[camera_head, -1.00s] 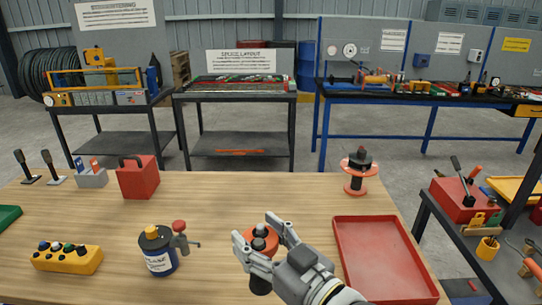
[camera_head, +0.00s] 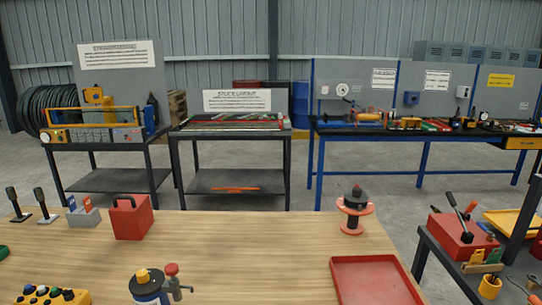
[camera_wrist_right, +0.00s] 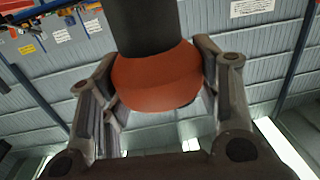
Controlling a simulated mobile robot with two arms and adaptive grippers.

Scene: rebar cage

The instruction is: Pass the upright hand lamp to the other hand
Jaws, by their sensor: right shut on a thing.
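In the right wrist view, my right gripper (camera_wrist_right: 155,75) is shut on an orange and dark grey piece, which I take to be the hand lamp (camera_wrist_right: 155,82). One finger lies on each side of its rounded orange part. The dark cylindrical part runs up out of the top of that view, so its far end is hidden. Neither the lamp nor my right gripper shows in the head view now. My left gripper is in no view.
The wooden table (camera_head: 260,250) has a clear middle. On it are a red tray (camera_head: 375,285), an orange-flanged spool (camera_head: 353,210), a red box (camera_head: 131,217), a blue can (camera_head: 149,290) and a yellow button box (camera_head: 50,297). A side bench (camera_head: 440,262) stands at right.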

